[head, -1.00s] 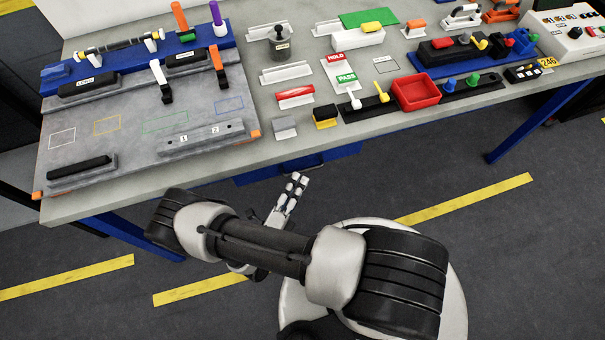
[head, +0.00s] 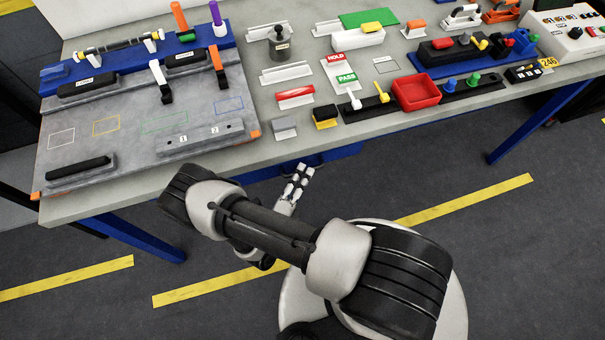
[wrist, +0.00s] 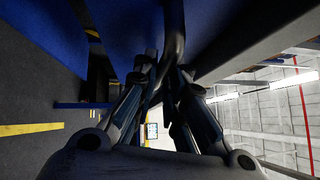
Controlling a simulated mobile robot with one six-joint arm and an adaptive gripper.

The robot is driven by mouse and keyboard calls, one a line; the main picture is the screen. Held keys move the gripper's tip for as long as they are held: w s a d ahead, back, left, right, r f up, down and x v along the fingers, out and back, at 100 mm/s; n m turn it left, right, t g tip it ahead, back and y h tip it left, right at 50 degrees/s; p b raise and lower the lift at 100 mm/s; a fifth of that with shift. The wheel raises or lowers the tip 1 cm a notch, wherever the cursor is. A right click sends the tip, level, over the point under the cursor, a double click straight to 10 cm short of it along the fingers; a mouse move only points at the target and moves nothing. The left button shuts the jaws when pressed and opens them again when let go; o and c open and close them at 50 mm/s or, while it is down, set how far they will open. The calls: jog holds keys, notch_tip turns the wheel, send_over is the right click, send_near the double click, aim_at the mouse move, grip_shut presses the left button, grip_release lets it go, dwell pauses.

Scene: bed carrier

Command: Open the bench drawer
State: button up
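The blue bench drawer (head: 340,153) is under the front edge of the workbench, largely hidden by the worktop. Its front fills part of the wrist view as a blue panel (wrist: 125,25). A dark curved handle (wrist: 174,30) runs down from the top of the wrist view to my fingertips. My gripper (head: 302,170) is just below the bench edge at the drawer front. In the wrist view my gripper (wrist: 167,72) has its fingers on either side of the handle; whether they press on it is unclear. The drawer looks shut or nearly so.
The worktop (head: 270,150) overhangs close above my gripper. A grey fixture board (head: 110,155) and a red tray (head: 415,90) are among the many items on it. Blue bench legs stand left (head: 140,238) and right (head: 530,125). The floor in front is clear, with yellow lines.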

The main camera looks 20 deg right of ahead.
grip_shut()
jog(key=shift+s, duration=0.15)
